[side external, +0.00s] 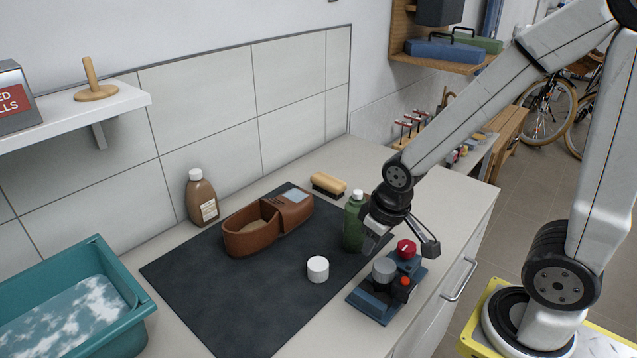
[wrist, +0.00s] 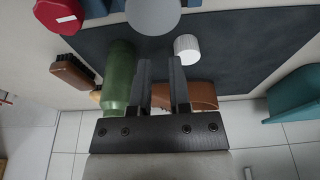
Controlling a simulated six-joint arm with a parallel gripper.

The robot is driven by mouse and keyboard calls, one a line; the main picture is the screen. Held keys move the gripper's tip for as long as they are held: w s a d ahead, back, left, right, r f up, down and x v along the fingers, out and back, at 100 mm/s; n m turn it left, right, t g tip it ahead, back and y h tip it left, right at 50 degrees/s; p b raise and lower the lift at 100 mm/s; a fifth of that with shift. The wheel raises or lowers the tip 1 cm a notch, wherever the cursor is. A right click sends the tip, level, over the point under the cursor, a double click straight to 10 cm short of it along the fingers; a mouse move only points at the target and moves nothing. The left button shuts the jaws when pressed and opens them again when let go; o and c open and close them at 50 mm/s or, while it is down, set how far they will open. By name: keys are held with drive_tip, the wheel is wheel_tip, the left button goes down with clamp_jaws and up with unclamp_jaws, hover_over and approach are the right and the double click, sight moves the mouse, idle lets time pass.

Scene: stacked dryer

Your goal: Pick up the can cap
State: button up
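A short white ribbed cap (side external: 318,269), the likely can cap, stands on the dark mat (side external: 215,290), in front of the brown tray. In the wrist view the white cap (wrist: 187,48) lies just beyond the right fingertip. My gripper (side external: 403,244) is open and empty, to the right of the cap and above the counter, apart from it. In the wrist view the two dark fingers of my gripper (wrist: 160,64) have a gap between them with nothing in it.
A green bottle (side external: 352,228) stands close beside my gripper. A blue device (side external: 373,305) with a grey cylinder and red knobs sits below it. The mat's front is bare.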

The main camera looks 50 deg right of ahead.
drive_tip(key=o, duration=0.9)
drive_tip(key=m+g+y, duration=0.1)
drive_tip(key=m+g, duration=0.1)
drive_tip(key=m, duration=2.1)
hover_over(318, 264)
drive_tip(key=shift+s+d+f, duration=0.1)
drive_tip(key=shift+d+f, duration=0.15)
drive_tip(key=shift+f, duration=0.25)
drive_tip(key=shift+d+f, duration=0.2)
drive_tip(key=shift+f, duration=0.3)
drive_tip(key=shift+f, duration=0.1)
drive_tip(key=shift+a+f, duration=0.15)
drive_tip(key=shift+f, duration=1.05)
drive_tip(key=shift+f, duration=0.15)
